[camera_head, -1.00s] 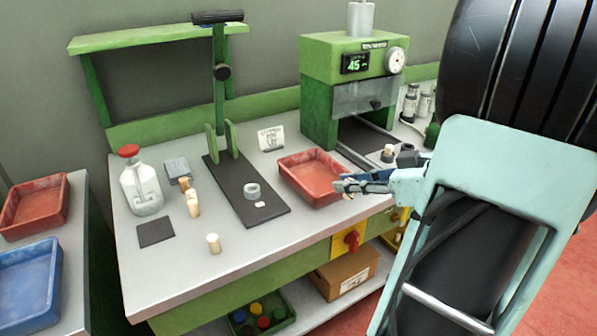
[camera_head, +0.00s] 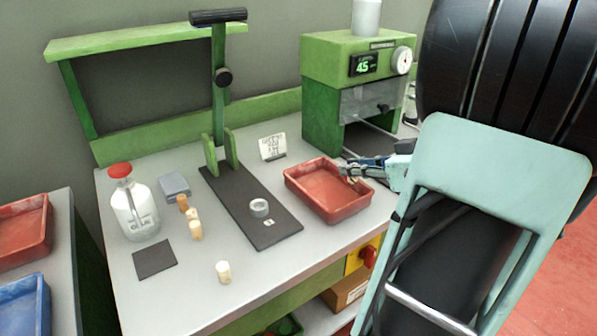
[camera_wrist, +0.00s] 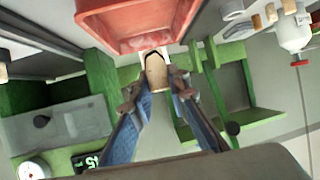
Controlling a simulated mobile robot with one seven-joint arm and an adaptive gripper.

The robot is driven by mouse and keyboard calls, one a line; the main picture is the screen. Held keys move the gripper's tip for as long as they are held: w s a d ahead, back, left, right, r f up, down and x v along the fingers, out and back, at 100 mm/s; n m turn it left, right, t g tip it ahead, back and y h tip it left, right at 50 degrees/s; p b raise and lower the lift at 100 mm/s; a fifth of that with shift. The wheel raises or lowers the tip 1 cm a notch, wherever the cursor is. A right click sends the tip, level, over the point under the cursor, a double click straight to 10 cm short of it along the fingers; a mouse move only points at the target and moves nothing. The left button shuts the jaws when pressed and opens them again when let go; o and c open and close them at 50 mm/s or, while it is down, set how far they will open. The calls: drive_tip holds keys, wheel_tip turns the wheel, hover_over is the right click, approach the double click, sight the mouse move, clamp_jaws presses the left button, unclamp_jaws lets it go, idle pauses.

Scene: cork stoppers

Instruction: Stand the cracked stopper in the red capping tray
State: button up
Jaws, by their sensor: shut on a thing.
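My gripper (camera_head: 348,169) is at the right rim of the red tray (camera_head: 318,208) on the bench. In the wrist view, my gripper (camera_wrist: 157,84) is shut on a tan cork stopper (camera_wrist: 156,72), with a finger on each side. The stopper has a dark patch at its far end; I cannot tell for sure whether this is a crack. The red tray (camera_wrist: 135,45) lies just beyond the stopper in that view. No other thing shows in the part of the tray I can see.
A white bottle (camera_head: 135,208) stands at left. The green press (camera_head: 335,85) stands behind the tray. Another red tray (camera_head: 25,232) and a blue tray (camera_head: 22,305) are far left.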

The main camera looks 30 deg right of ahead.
hover_over(336, 201)
drive_tip(key=f, duration=0.5)
drive_tip(key=shift+s+f, duration=0.1)
drive_tip(key=shift+s, duration=0.2)
drive_tip(key=f, duration=0.2)
drive_tip(key=shift+w+f+b, duration=0.3)
drive_tip(key=shift+b, duration=0.05)
drive_tip(key=shift+f, duration=0.5)
drive_tip(key=shift+f+b, duration=0.2)
drive_tip(key=shift+b, duration=0.2)
drive_tip(key=o, duration=0.7)
drive_tip(key=shift+r, duration=0.1)
drive_tip(key=shift+s+r+p, duration=0.15)
drive_tip(key=shift+r+p, duration=0.15)
drive_tip(key=shift+p, duration=0.25)
drive_tip(key=v, duration=1.1)
drive_tip(key=shift+s+d, duration=0.1)
drive_tip(key=shift+s, duration=0.3)
